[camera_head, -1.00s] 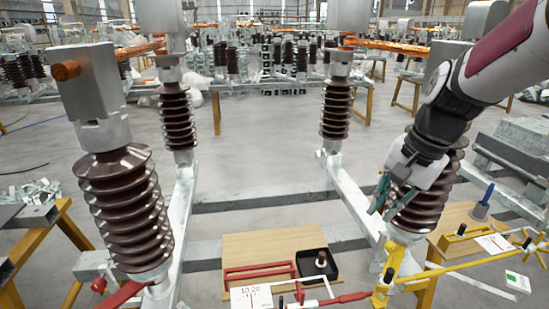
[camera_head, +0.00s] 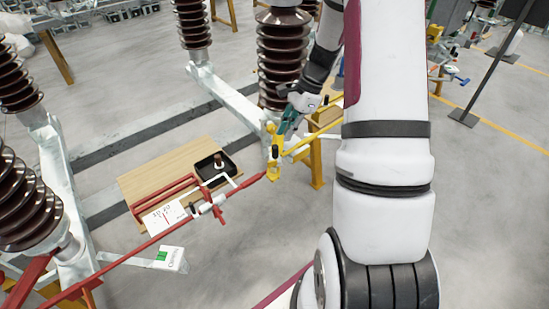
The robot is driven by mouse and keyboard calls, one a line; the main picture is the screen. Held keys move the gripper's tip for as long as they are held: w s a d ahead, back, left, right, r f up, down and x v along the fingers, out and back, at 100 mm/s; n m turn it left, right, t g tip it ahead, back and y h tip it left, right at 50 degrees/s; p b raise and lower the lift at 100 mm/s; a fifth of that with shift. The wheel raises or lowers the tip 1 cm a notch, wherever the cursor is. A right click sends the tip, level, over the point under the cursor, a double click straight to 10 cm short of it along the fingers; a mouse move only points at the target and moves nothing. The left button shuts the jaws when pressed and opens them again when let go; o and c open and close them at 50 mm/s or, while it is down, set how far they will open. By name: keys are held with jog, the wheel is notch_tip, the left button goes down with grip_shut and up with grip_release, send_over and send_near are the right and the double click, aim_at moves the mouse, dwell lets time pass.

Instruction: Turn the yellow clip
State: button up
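The yellow clip (camera_head: 273,152) sits at the foot of the brown ribbed insulator (camera_head: 282,50), where the long red rod (camera_head: 232,192) meets a yellow bar (camera_head: 312,138). My gripper (camera_head: 285,132) is right at the upper side of the clip, with its dark green fingers pointing down and left. The fingers overlap the yellow parts in the picture. I cannot tell whether they touch or grasp the clip, or how far apart they are. My arm comes down from the top right and hides what lies behind it.
A wooden board (camera_head: 150,183) with red bars and a black tray (camera_head: 215,168) lies left of the clip. Another ribbed insulator (camera_head: 25,200) stands at the left. A white box (camera_head: 172,259) lies on the floor in front. Grey floor is open between the frame beams.

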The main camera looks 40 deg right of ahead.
aim_at(273, 161)
jog(key=p+x, duration=0.1)
jog(key=x, duration=1)
grip_shut()
